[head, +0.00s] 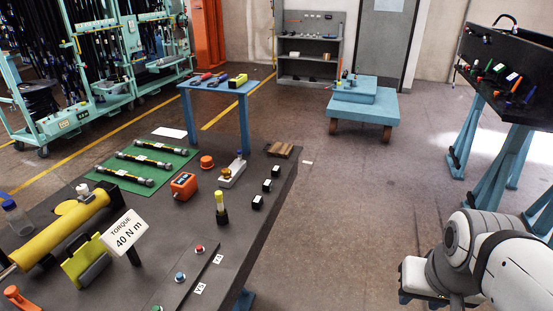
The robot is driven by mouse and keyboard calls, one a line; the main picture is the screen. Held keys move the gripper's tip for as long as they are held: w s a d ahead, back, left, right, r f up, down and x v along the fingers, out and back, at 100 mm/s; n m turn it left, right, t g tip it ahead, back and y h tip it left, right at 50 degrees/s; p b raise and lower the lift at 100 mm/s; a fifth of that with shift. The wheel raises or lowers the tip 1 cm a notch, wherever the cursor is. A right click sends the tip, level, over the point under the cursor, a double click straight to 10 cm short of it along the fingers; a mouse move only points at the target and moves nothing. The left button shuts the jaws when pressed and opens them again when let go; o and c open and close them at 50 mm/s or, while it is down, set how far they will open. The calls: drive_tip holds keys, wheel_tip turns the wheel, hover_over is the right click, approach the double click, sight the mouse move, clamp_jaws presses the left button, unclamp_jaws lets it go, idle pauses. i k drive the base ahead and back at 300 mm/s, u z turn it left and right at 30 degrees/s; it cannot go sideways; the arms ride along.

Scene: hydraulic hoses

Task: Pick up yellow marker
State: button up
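A yellow marker-like item (220,201) stands upright on the dark workbench, right of the middle of its top. Its upper part is yellow, and its lower part is dark, which may be a holder. Nothing touches it from above. White and grey links of my own arm show at the lower right, well apart from the bench. No gripper fingers can be made out in this view.
The dark workbench (150,222) also holds an orange box (183,186), a white-based device (232,171), several small black blocks, a yellow cylinder (68,228), a torque sign (123,234) and a green mat (178,157) with hoses. Open floor (345,215) lies between bench and arm.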

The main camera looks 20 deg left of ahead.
sight(219, 195)
drive_tip(key=u, duration=0.3)
drive_tip(key=i, duration=1.4)
drive_tip(key=u, duration=0.85)
drive_tip(key=k, duration=0.8)
drive_tip(key=u, duration=0.2)
drive_tip(key=i, duration=0.9)
drive_tip(key=z, duration=0.1)
